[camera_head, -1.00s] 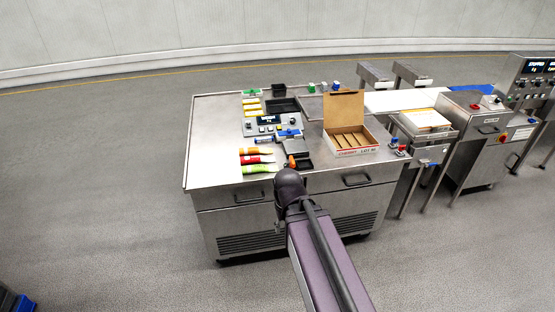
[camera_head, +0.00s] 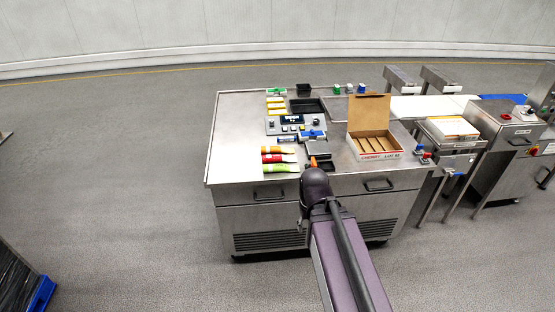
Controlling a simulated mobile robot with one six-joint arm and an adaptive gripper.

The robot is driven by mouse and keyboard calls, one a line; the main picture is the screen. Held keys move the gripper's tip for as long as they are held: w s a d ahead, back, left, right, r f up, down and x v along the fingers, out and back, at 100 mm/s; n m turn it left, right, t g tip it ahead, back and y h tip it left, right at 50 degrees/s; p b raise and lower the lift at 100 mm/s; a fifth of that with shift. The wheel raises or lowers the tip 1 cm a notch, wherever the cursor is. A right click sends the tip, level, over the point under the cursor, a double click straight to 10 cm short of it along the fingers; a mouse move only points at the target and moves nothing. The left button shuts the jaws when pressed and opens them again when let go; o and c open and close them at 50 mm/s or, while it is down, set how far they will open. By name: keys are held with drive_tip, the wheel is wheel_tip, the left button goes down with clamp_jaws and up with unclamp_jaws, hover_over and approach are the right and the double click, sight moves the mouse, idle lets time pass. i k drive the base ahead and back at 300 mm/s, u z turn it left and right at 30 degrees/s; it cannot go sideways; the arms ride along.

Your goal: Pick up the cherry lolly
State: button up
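The cherry lolly appears to be the red one (camera_head: 278,158), lying on the left part of the steel worktable (camera_head: 228,150). It lies between an orange lolly (camera_head: 277,149) behind it and a green lolly (camera_head: 280,168) in front. My dark arm reaches up from the bottom to the table's front edge, right of the lollies. My gripper cannot be made out; the arm's rounded joint covers that area. A small orange and dark item (camera_head: 313,161) shows just beyond the joint, too small to identify.
An open cardboard box (camera_head: 380,155) marked CHERRY stands right of the lollies. A control box with a display (camera_head: 291,124), a dark tray (camera_head: 307,106) and yellow pieces (camera_head: 276,106) lie behind them. Conveyor machines stand at right. The table's left side is bare.

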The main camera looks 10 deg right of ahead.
sight(265, 158)
drive_tip(key=u, duration=0.25)
drive_tip(key=i, duration=1)
drive_tip(key=z, duration=0.25)
